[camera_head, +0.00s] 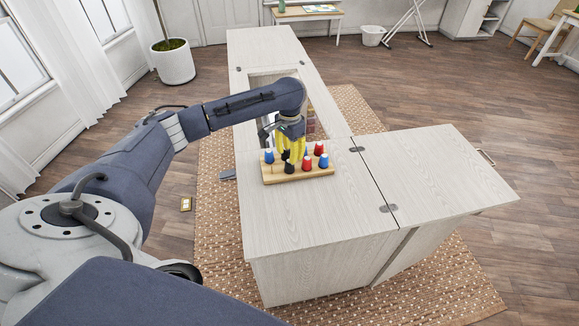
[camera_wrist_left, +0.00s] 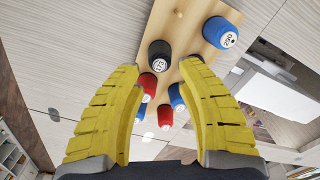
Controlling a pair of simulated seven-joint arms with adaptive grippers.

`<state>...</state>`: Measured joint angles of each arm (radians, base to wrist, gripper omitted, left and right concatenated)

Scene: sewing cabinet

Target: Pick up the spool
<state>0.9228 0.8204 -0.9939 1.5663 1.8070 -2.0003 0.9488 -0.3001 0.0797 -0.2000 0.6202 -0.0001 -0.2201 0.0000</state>
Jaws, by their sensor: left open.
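A wooden spool rack (camera_head: 300,174) stands on the cabinet top and holds several black, red and blue spools on pegs. A red spool (camera_head: 307,163) and a blue spool (camera_head: 324,160) stand toward its right; another blue spool (camera_head: 269,156) is at its left. My left gripper (camera_head: 290,152), with yellow fingers, is over the rack's left half. In the wrist view its fingers are spread, with a black spool (camera_wrist_left: 159,54) in line with the gap, beyond the tips. A larger-looking blue spool (camera_wrist_left: 223,32) is up and right. Contact cannot be told. My right gripper is not in view.
The pale wood cabinet (camera_head: 300,222) has a recessed opening behind the rack, partly hidden by my left arm. A bare peg (camera_wrist_left: 180,14) shows on the rack. The cabinet's front and the right leaf (camera_head: 430,170) are clear.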

